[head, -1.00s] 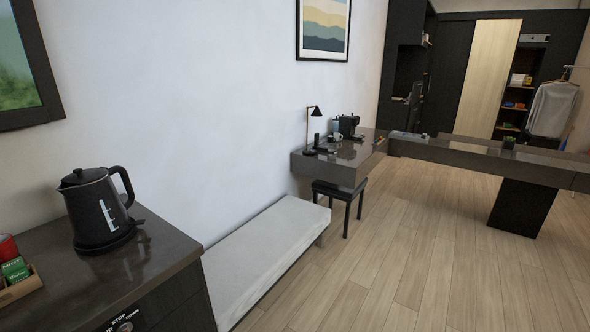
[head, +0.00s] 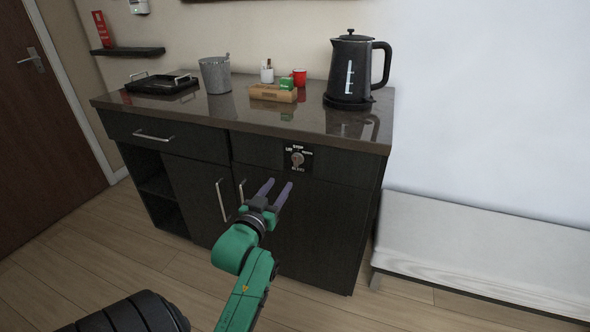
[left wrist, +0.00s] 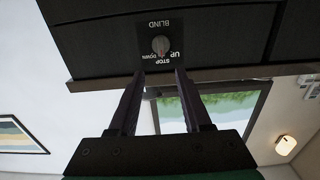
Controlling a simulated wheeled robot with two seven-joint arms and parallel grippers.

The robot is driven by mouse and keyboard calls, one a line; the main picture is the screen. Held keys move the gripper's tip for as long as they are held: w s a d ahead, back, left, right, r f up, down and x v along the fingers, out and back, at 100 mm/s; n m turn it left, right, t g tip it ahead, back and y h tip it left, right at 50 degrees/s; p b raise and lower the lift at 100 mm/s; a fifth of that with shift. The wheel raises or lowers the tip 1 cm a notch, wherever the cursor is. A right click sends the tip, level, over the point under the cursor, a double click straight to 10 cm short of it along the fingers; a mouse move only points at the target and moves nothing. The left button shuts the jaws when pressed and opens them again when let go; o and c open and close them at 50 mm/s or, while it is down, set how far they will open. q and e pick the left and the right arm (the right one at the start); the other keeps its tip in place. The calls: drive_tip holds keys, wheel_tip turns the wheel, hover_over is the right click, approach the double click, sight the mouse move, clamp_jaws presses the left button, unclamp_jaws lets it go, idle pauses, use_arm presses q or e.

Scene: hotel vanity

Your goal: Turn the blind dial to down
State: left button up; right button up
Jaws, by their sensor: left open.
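The blind dial (head: 297,159) is a small round grey knob on a black plate, on the dark cabinet front just under the countertop. Its plate has white labels around the knob, with STOP above and BLIND below in the head view. In the left wrist view the dial (left wrist: 160,45) appears upside down, with UP, STOP and DOWN readable. Its pointer seems to face STOP, but it is too small to be sure. My left gripper (head: 278,185) is open and empty, below and slightly left of the dial, apart from it. My right gripper is not in view.
A cabinet door handle (head: 241,191) is left of the gripper. A bench (head: 480,240) stands at right.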

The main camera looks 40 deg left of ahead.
sight(295, 161)
use_arm(q)
drive_tip(key=x, duration=1.2)
drive_tip(key=shift+a+f+b, duration=0.1)
drive_tip(key=shift+a+b, duration=0.1)
drive_tip(key=shift+b, duration=0.1)
clamp_jaws()
